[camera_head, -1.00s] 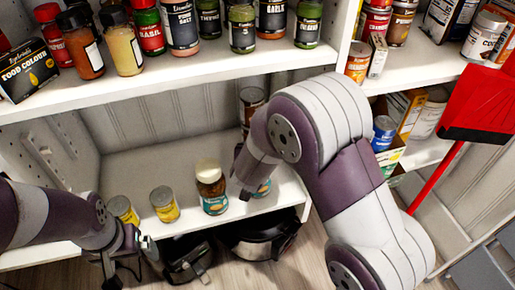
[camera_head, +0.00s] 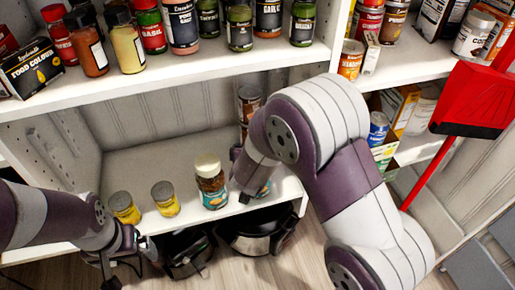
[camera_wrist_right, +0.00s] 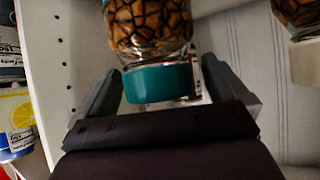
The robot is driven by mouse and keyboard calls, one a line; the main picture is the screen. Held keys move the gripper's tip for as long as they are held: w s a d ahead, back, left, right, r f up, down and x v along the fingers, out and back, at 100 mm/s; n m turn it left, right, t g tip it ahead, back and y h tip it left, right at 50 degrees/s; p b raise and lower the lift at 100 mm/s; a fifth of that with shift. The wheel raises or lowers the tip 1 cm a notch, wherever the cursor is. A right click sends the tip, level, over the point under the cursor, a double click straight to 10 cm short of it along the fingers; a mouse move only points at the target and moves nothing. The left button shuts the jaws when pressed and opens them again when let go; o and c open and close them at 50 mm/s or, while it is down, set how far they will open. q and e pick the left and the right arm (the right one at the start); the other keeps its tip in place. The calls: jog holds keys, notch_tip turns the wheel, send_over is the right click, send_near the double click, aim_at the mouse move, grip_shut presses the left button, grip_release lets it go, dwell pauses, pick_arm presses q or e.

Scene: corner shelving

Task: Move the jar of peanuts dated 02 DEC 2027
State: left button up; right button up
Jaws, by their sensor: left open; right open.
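A jar of nuts with a teal lid (camera_wrist_right: 160,83) fills the middle of the right wrist view, which shows it upside down. My right gripper (camera_wrist_right: 160,92) is open, with one finger on each side of the lid; I cannot tell whether they touch it. In the head view my right arm mostly hides this jar and the gripper. A second nut jar with a cream lid (camera_head: 211,182) stands upright on the lower shelf, left of my right arm; it also shows in the right wrist view (camera_wrist_right: 298,20). No date is readable. My left gripper (camera_head: 128,258) is open and empty near the shelf's front edge.
Two yellow cans (camera_head: 165,199) stand left of the cream-lidded jar on the lower shelf (camera_head: 150,160). Stacked cans (camera_head: 249,100) stand behind my right arm. Spice jars (camera_head: 183,28) line the shelf above. A red dustpan (camera_head: 474,98) is at the right. Dark appliances (camera_head: 255,233) sit below.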

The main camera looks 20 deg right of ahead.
jog(key=p+v, duration=0.5)
jog(key=v, duration=0.6)
jog(key=shift+s+r, duration=0.2)
jog(key=shift+r, duration=0.05)
jog(key=shift+a, duration=0.1)
